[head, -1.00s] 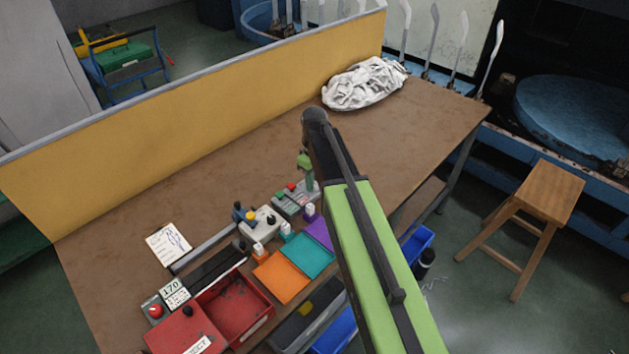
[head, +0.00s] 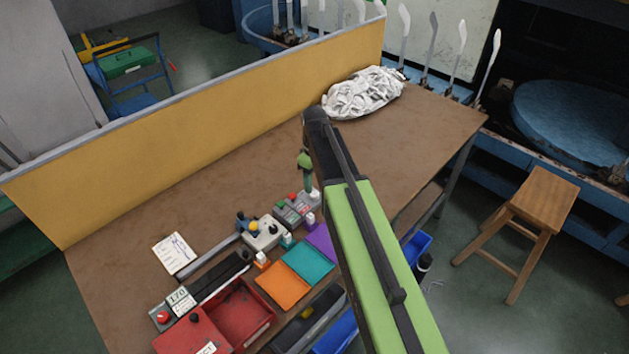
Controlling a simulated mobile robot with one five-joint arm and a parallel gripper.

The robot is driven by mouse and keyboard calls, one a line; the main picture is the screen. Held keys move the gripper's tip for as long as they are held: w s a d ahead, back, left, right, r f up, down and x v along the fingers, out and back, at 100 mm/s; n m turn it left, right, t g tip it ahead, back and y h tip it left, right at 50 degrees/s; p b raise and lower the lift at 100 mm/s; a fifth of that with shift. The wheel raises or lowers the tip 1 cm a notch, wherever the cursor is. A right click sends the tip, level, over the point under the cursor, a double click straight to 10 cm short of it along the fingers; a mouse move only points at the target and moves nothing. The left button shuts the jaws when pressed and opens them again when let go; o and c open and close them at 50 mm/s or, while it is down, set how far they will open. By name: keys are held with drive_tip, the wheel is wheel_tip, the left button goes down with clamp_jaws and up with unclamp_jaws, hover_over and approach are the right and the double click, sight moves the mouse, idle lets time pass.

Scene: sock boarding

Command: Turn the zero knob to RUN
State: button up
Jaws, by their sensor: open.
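No RUN mark or knob label is readable, so I cannot tell for sure which knob is the zero knob. A pale control box (head: 263,236) on the bench carries a small dark knob (head: 272,230). Beside it, a grey box (head: 295,209) has red and green buttons. My gripper (head: 308,186) hangs down from the green wrist at the arm's end, close to the grey box. It is open and looks empty. Its fingers are tiny and partly behind my arm, so contact with the box cannot be told.
Orange (head: 283,286) and teal (head: 308,263) mats, a red tray (head: 243,311) and a counter reading 170 (head: 179,299) crowd the front left. White cloth (head: 362,92) lies at the back. A yellow panel (head: 200,150) edges the bench. The middle is clear. A stool (head: 538,200) stands right.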

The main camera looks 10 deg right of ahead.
sight(315, 193)
wheel_tip(315, 193, up, 12)
drive_tip(key=p, duration=1)
drive_tip(key=shift+r+p, duration=0.25)
drive_tip(key=shift+p, duration=0.1)
drive_tip(key=s+f+m+b, duration=0.2)
drive_tip(key=s+m, duration=0.2)
drive_tip(key=s, duration=0.3)
drive_tip(key=s+f+m+b, duration=0.3)
drive_tip(key=s+m, duration=0.1)
drive_tip(key=s, duration=0.4)
drive_tip(key=shift+s+d+f, duration=0.15)
drive_tip(key=shift+s+f, duration=0.05)
drive_tip(key=shift+s, duration=0.1)
drive_tip(key=shift+c, duration=0.2)
